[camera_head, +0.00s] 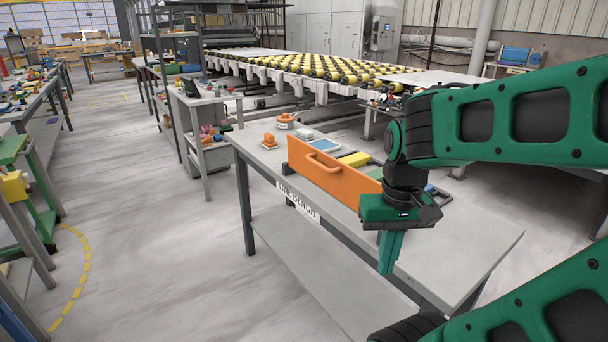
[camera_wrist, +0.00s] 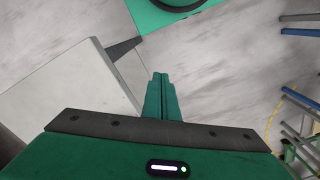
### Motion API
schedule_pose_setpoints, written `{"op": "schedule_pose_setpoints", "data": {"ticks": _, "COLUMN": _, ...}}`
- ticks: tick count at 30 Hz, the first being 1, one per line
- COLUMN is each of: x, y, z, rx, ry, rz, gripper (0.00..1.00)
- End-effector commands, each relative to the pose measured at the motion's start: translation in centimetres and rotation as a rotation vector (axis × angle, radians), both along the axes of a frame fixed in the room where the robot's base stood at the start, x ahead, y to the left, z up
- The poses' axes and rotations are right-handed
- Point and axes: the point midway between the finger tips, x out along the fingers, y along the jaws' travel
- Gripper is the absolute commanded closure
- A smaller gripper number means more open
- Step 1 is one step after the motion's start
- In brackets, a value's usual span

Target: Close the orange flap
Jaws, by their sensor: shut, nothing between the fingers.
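In the wrist view the closed fingers (camera_wrist: 160,78) point over the floor beside the bench top (camera_wrist: 75,100). The flap is not visible there.
Behind the flap lie a yellow block (camera_head: 354,159) and a blue-topped tray (camera_head: 324,145). Two small orange items, including a block (camera_head: 269,140), sit at the bench's left end. The bench's right front is bare. Open floor (camera_head: 150,240) lies left of the bench.

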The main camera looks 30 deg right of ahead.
Motion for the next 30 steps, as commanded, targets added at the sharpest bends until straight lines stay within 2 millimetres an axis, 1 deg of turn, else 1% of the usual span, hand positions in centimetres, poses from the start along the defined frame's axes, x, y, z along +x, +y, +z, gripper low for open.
{"op": "schedule_pose_setpoints", "data": {"ticks": 2, "x": 1.6, "y": 0.3, "z": 0.2, "rx": -0.024, "ry": -0.033, "rz": 0.05, "gripper": 1.0}}
{"op": "schedule_pose_setpoints", "data": {"ticks": 5, "x": 6.4, "y": 1.6, "z": 0.2, "rx": -0.071, "ry": -0.098, "rz": 0.183, "gripper": 1.0}}
{"op": "schedule_pose_setpoints", "data": {"ticks": 6, "x": 8.8, "y": 2.6, "z": 0.2, "rx": -0.091, "ry": -0.131, "rz": 0.249, "gripper": 1.0}}
{"op": "schedule_pose_setpoints", "data": {"ticks": 9, "x": 14.6, "y": 5.5, "z": -0.3, "rx": -0.135, "ry": -0.197, "rz": 0.4, "gripper": 1.0}}
{"op": "schedule_pose_setpoints", "data": {"ticks": 12, "x": 18.3, "y": 6.6, "z": -1.4, "rx": -0.175, "ry": -0.196, "rz": 0.474, "gripper": 1.0}}
{"op": "schedule_pose_setpoints", "data": {"ticks": 14, "x": 19.9, "y": 6.5, "z": -2.3, "rx": -0.205, "ry": -0.172, "rz": 0.496, "gripper": 1.0}}
{"op": "schedule_pose_setpoints", "data": {"ticks": 18, "x": 22.4, "y": 5.0, "z": -4.7, "rx": -0.289, "ry": -0.076, "rz": 0.51, "gripper": 1.0}}
{"op": "schedule_pose_setpoints", "data": {"ticks": 24, "x": 24.7, "y": 1.8, "z": -7.5, "rx": -0.45, "ry": 0.09, "rz": 0.505, "gripper": 1.0}}
{"op": "schedule_pose_setpoints", "data": {"ticks": 30, "x": 26.8, "y": -0.7, "z": -8.9, "rx": -0.65, "ry": 0.241, "rz": 0.503, "gripper": 1.0}}
